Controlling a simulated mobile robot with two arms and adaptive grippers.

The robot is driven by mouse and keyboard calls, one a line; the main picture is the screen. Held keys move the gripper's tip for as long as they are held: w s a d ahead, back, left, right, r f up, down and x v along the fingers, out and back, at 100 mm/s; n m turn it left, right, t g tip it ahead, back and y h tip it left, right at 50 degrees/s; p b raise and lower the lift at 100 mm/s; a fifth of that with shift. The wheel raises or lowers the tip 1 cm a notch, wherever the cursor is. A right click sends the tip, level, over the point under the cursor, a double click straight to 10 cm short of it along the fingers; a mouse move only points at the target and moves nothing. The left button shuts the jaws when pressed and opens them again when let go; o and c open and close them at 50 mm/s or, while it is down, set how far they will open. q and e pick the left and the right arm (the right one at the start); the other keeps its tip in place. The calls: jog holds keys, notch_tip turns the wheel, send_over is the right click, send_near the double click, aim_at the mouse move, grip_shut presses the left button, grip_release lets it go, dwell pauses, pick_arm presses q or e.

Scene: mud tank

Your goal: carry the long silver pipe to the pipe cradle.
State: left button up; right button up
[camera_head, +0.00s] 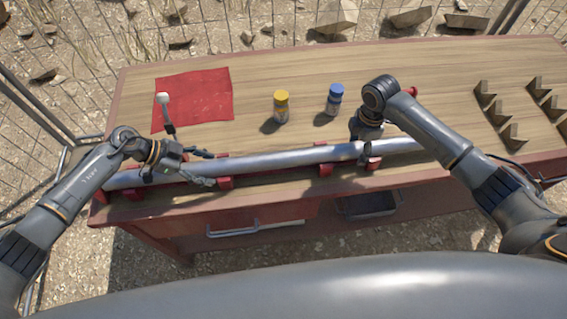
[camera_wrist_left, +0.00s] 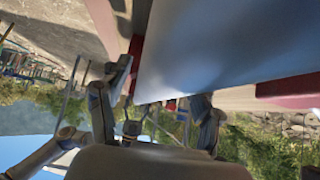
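The long silver pipe (camera_head: 285,158) lies level along the front of the workbench, resting on several red supports (camera_head: 326,168). My left gripper (camera_head: 208,167) is at the pipe's left part, with spread fingers on the far and near sides of it. In the left wrist view the pipe (camera_wrist_left: 225,45) fills the upper middle, beyond the parted fingers (camera_wrist_left: 160,100). My right gripper (camera_head: 366,152) is at the pipe right of its middle, pointing down. Its fingers are partly hidden, so I cannot tell whether they grip. Wooden V-notched blocks (camera_head: 513,137), apparently the pipe cradle, stand in two rows at the right.
A yellow-capped jar (camera_head: 281,106) and a blue-capped jar (camera_head: 334,99) stand behind the pipe. A red cloth (camera_head: 205,97) lies at the back left with a white-headed tool (camera_head: 165,112) by it. The wooden tabletop (camera_head: 430,75) is clear at the back.

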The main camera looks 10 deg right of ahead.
pick_arm(q)
jog(key=v, duration=1.1)
jog(key=shift+a+r, duration=0.35)
pick_arm(e)
jog(key=shift+r, duration=0.1)
notch_tip(320, 180, up, 12)
dwell(0.3)
